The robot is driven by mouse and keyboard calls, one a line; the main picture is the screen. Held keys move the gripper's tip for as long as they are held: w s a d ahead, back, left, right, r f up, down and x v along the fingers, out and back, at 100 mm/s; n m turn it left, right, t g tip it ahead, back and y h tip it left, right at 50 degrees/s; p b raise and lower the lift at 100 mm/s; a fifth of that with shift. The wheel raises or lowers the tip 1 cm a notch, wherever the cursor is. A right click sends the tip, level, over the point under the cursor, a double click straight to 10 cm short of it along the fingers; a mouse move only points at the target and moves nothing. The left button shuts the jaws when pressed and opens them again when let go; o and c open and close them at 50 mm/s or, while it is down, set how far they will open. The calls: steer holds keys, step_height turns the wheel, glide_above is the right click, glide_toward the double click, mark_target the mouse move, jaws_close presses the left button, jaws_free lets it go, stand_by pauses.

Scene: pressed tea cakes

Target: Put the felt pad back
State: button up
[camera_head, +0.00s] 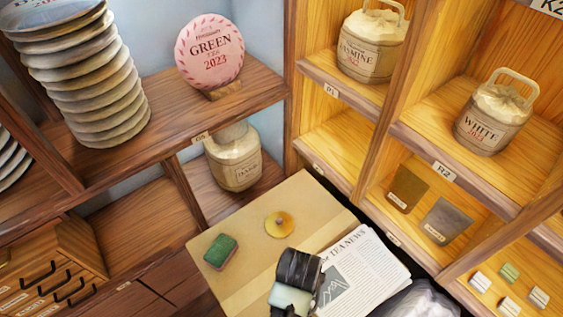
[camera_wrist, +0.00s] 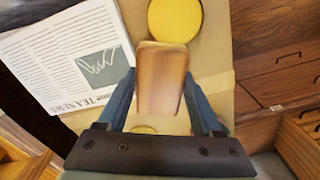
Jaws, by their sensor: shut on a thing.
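My gripper (camera_wrist: 160,100) is shut on a brown, wood-coloured block (camera_wrist: 162,75), which stands out between its two blue-grey fingers. I cannot tell whether this block is the felt pad. In the head view a green pad with a reddish-brown side (camera_head: 220,252) lies on the pale board at the left. A round yellow disc (camera_head: 279,224) lies on the board to its right. In the wrist view a yellow disc (camera_wrist: 174,18) lies beyond the block, and a yellow edge shows below it. In the head view my fingertips and the held block cannot be made out.
The pale board (camera_head: 300,192) carries a newspaper (camera_head: 352,272), which also shows in the wrist view (camera_wrist: 65,65). Shelves with a tea-cake stack (camera_head: 95,85), jars and small blocks surround it. Small drawers (camera_head: 50,265) stand at the left. The board's far end is clear.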

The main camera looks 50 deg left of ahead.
steer(key=s+a+r+n, duration=0.2)
steer(key=s+a+n, duration=0.2)
steer(key=n, duration=0.1)
step_height(320, 180, down, 10)
steer(key=shift+w+a+f+b, duration=0.1)
steer(key=shift+b, duration=1.05)
steer(key=o, duration=1.3)
steer(key=shift+f, duration=0.1)
step_height(320, 180, up, 12)
steer(key=shift+r+p, duration=0.15)
steer(key=shift+p, duration=0.95)
